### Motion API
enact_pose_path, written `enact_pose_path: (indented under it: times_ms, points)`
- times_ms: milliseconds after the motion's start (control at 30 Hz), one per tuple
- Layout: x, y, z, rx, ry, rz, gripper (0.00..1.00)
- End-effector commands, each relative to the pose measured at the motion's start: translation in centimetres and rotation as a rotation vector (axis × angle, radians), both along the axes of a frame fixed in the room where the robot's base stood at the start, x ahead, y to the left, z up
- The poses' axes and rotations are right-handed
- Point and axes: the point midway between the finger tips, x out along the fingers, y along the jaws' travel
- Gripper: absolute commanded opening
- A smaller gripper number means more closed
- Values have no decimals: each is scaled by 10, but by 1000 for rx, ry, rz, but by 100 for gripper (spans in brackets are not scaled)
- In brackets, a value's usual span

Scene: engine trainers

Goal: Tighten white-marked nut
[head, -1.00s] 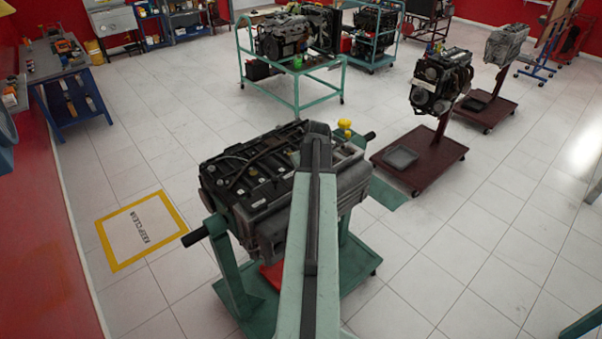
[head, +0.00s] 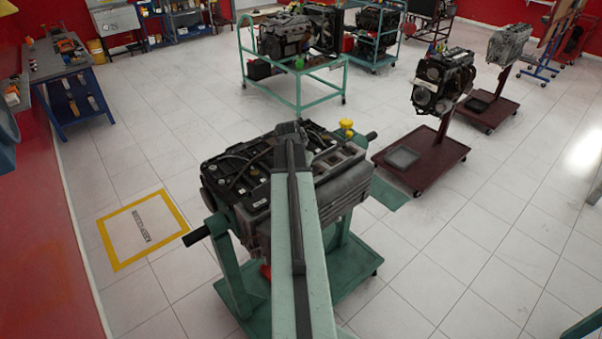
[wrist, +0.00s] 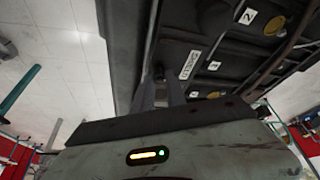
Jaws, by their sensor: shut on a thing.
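The engine (head: 330,190) sits on a green stand in the middle of the head view, and its top carries black covers with small white tags. My arm reaches over it and hides part of the top. In the wrist view my gripper (wrist: 160,92) points at the engine's dark top (wrist: 205,40). Its fingers are close together on a small dark part (wrist: 158,72). I cannot tell whether this part is the white-marked nut; no white mark shows on it. White tags numbered 2 (wrist: 248,16) and 3 (wrist: 213,66) and a longer white label (wrist: 190,64) lie beside the fingers.
A yellow cap (head: 346,124) stands up at the engine's far right. Black handles stick out at both ends of the stand (head: 232,275). A green engine cart (head: 297,90) stands behind, and maroon stands (head: 430,158) stand at right.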

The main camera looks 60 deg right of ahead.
Motion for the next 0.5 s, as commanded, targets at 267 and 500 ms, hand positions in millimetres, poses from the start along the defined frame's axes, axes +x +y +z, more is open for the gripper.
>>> enact_pose_path:
  times_ms: [267,500]
  points:
    - [5,1,-1,5,-2,-260,0]
    - [7,0,-1,5,-2,-489,0]
